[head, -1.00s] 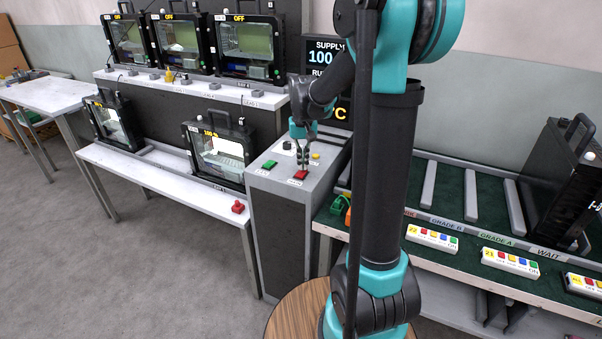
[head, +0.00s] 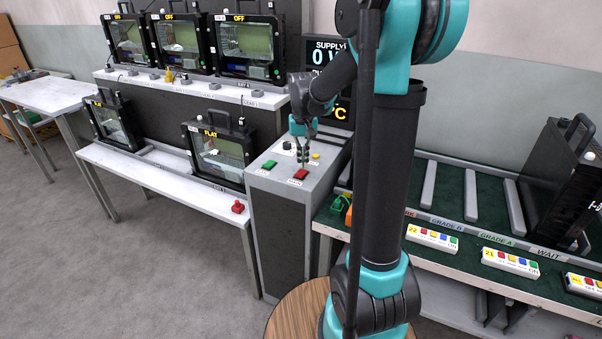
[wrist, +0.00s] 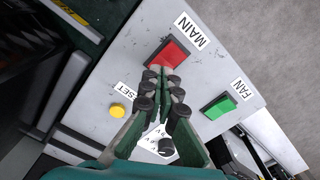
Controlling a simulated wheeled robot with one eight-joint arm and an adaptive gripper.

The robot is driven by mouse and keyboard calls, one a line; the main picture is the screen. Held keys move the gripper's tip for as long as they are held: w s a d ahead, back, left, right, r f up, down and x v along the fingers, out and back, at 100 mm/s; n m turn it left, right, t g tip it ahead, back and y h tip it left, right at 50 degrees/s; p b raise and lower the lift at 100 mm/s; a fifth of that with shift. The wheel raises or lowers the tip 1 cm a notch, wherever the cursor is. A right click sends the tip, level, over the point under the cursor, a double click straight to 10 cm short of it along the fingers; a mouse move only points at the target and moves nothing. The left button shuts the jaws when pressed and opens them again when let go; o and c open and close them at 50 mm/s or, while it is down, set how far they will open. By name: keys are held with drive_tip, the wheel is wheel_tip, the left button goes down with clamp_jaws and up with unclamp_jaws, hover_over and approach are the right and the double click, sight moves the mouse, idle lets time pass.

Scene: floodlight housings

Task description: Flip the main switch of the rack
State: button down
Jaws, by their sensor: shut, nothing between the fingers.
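The main switch (head: 300,175) is a red rocker on the sloping top of the grey control console (head: 262,183). In the wrist view the red switch (wrist: 173,52) sits beside a "MAIN" label (wrist: 190,31). My gripper (head: 303,161) is shut and empty, pointing down just behind the switch. In the wrist view the closed fingertips of my gripper (wrist: 163,72) overlap the near edge of the switch; I cannot tell whether they touch it. The supply display (head: 325,52) behind the console reads 0 V, partly hidden by my arm.
A green fan switch (wrist: 219,106) and a yellow reset button (wrist: 118,110) flank the main switch. A housing on the left bench reads FLAT (head: 209,134); several above read OFF. A green rack bench (head: 455,180) lies to the right.

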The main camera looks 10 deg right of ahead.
sight(303, 171)
drive_tip(key=shift+r, duration=2.65)
